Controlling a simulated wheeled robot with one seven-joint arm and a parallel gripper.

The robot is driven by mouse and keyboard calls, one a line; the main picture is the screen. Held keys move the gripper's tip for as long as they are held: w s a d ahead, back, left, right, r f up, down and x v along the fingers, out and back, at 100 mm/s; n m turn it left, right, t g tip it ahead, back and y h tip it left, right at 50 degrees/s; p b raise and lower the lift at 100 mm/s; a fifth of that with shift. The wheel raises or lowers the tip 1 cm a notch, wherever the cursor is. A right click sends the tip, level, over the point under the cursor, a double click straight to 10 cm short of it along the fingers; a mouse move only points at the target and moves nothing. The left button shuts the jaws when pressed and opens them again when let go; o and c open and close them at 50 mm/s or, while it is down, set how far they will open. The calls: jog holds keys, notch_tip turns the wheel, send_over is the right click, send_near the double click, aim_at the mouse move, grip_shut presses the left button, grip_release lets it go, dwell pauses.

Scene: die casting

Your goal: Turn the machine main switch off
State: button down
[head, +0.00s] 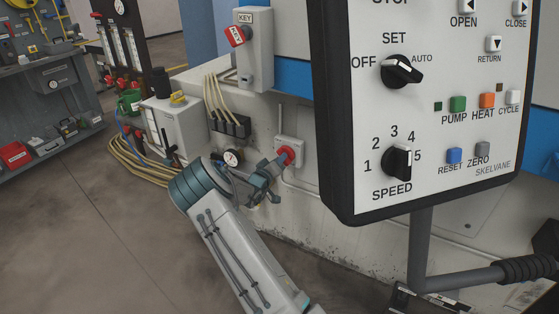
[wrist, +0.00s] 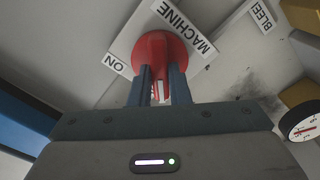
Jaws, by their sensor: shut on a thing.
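The machine main switch is a red rotary knob (wrist: 162,52) on a white plate (wrist: 125,42) marked MACHINE and ON in the wrist view. In the head view the red knob (head: 287,154) sits on a small pale box (head: 291,143) low on the machine's side wall. My gripper (wrist: 161,85) is shut on the red knob, with one finger on each side of its grip. A white mark shows on the grip between the fingers. In the head view my gripper (head: 276,166) reaches the knob from the lower left. Any OFF label is hidden or out of view.
A control panel (head: 430,110) with knobs and buttons hangs at the right on a grey post. A gauge (head: 232,158) is close beside my wrist. A KEY box (head: 254,50) is above. Cables and a grey box (head: 177,128) stand left. Open floor lies at lower left.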

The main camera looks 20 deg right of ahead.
jog(key=c, duration=1.4)
grip_release()
jog(key=shift+o, duration=0.2)
jog(key=shift+a, duration=0.1)
jog(key=p+v, duration=0.1)
jog(key=v, duration=1.2)
jog(key=shift+s+a, duration=0.25)
jog(key=shift+a, duration=0.05)
jog(key=shift+f, duration=0.1)
